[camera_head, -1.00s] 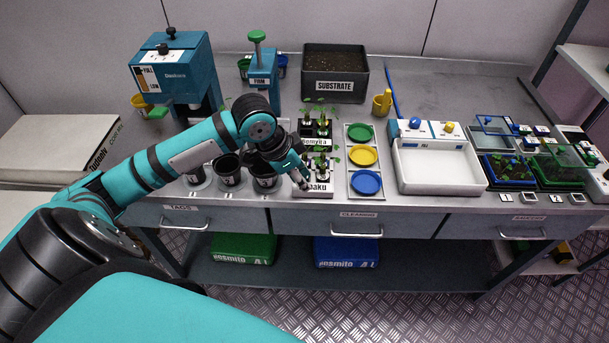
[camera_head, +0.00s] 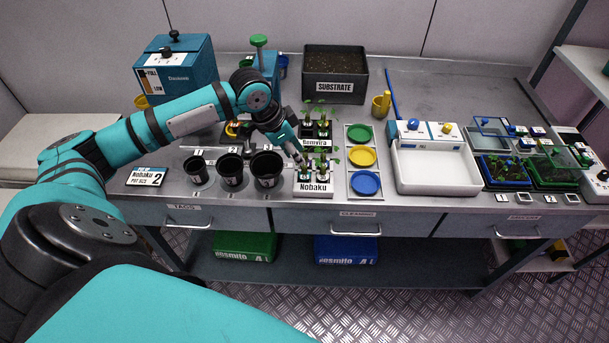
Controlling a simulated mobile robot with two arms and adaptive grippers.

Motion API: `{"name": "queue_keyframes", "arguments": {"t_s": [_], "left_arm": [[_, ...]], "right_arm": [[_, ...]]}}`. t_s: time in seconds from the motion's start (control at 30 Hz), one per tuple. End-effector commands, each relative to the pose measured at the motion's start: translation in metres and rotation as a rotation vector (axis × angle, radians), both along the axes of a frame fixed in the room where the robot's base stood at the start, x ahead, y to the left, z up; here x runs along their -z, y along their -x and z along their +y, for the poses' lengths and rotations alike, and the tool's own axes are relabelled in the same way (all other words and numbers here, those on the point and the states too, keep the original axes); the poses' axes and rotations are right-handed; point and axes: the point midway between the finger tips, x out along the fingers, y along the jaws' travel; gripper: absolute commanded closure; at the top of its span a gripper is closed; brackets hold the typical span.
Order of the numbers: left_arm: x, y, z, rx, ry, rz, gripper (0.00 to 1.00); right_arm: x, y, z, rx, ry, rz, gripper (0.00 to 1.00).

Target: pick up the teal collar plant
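Small green plants stand in a white rack labelled Nobaku (camera_head: 314,189), and more stand in the rack labelled Samvira (camera_head: 315,142) behind it. The plants' collars are too small to make out, so I cannot tell which one is teal. My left gripper (camera_head: 298,154) points down at the left plant (camera_head: 305,166) of the Nobaku rack, close to it or touching it. Its fingers are small and partly overlap the leaves, so I cannot tell whether they are open or shut. My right gripper is not in view.
Three black pots (camera_head: 231,170) stand left of the racks, beside a Nobaku pot size 2 card (camera_head: 146,177). Green, yellow and blue dishes (camera_head: 366,182) and a white basin (camera_head: 433,170) are to the right. A substrate box (camera_head: 335,75) stands behind.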

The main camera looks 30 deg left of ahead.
Motion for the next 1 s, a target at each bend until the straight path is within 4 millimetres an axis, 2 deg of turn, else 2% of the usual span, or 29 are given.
{"name": "queue_keyframes", "arguments": {"t_s": [0.23,0.5,0.8,1.0], "left_arm": [[0.016,-0.005,-0.003,-0.001,0.0,0.003,0.75],[0.052,-0.016,-0.008,0.0,0.001,0.002,0.75],[0.058,-0.018,-0.008,0.001,-0.001,-0.001,0.75],[0.058,-0.018,-0.008,0.001,-0.001,-0.001,1.0]], "right_arm": [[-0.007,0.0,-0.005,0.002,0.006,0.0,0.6],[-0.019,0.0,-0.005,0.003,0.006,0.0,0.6],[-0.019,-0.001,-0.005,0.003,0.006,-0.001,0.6],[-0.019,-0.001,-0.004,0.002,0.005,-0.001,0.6]]}}
